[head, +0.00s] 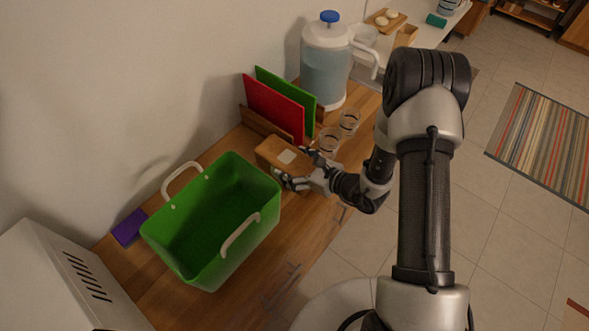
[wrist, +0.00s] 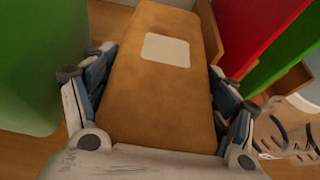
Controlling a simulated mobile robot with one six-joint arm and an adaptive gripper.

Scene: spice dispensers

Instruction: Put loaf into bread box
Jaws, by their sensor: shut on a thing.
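The loaf (head: 275,152) is a brown block with a pale square label on top. It also fills the middle of the wrist view (wrist: 160,90). My gripper (head: 292,168) is shut on the loaf, with a finger on each side of it in the wrist view (wrist: 158,85). I cannot tell whether the loaf touches the counter. The green open-topped box (head: 253,180) with two white handles stands just left of the loaf and looks empty. I take it as the bread box. Its wall also shows at the left of the wrist view (wrist: 45,60).
Red (head: 272,108) and green (head: 304,95) boards stand in a wooden rack behind the loaf. Two glasses (head: 329,140) and a large water jug (head: 326,70) stand to the right. A purple block (head: 129,227) lies left of the box. Bare wooden counter (head: 278,270) shows in front.

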